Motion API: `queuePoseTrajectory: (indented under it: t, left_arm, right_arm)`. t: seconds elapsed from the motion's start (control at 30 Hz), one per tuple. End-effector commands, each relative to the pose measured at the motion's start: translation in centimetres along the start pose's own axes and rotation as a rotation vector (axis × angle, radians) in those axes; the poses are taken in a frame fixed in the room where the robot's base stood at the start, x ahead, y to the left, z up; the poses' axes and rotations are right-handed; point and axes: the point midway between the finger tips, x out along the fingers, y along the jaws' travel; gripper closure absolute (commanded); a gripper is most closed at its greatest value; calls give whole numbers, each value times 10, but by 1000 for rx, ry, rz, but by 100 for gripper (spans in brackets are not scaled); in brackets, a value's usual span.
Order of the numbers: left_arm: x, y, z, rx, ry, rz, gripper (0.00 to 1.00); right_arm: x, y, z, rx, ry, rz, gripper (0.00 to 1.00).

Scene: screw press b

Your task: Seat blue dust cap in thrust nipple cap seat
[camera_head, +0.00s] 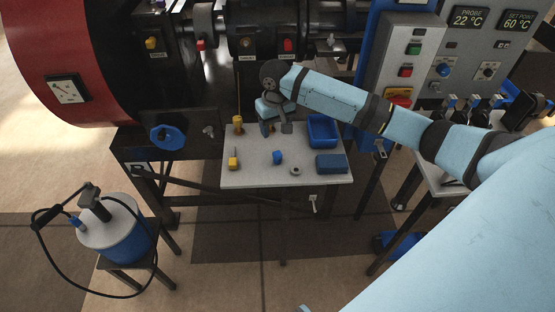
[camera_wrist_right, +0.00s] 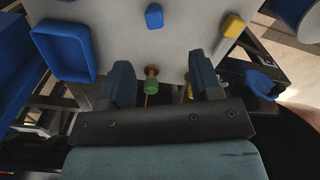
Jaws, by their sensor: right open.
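The small blue piece (camera_head: 277,157) that looks like the dust cap sits on the grey table near its middle. It also shows at the top of the right wrist view (camera_wrist_right: 154,16), ahead of the fingers. My right gripper (camera_head: 276,127) hangs over the table's far part, behind the blue piece and apart from it. Its fingers are open and empty in the right wrist view (camera_wrist_right: 162,72). A green piece with a brass disc (camera_wrist_right: 151,84) shows between the fingers, seemingly below them. I cannot tell which fitting is the thrust nipple cap seat. My left gripper is out of view.
The table (camera_head: 258,180) also carries a blue tray (camera_head: 322,130), a blue box (camera_head: 331,164), a grey ring (camera_head: 295,170), a yellow block (camera_head: 232,163) and a yellow-topped piece (camera_head: 238,122). The press with coloured fittings stands behind. A blue canister (camera_head: 125,238) is at left.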

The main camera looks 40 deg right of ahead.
Motion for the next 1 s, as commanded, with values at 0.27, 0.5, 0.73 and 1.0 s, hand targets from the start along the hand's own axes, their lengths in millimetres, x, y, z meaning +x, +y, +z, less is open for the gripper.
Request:
queuePoseTrajectory:
  t: [0.27, 0.5, 0.73, 1.0]
  left_arm:
    - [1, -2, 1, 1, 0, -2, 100]
    - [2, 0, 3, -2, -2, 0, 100]
    - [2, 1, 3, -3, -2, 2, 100]
    - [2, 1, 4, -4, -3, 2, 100]
  right_arm:
    - [41, 4, -1, 11, -13, 8, 42]
    - [77, 4, -1, 8, -9, 8, 42]
    - [95, 7, -2, 9, -10, 8, 42]
    - [131, 10, -4, 7, -8, 7, 42]
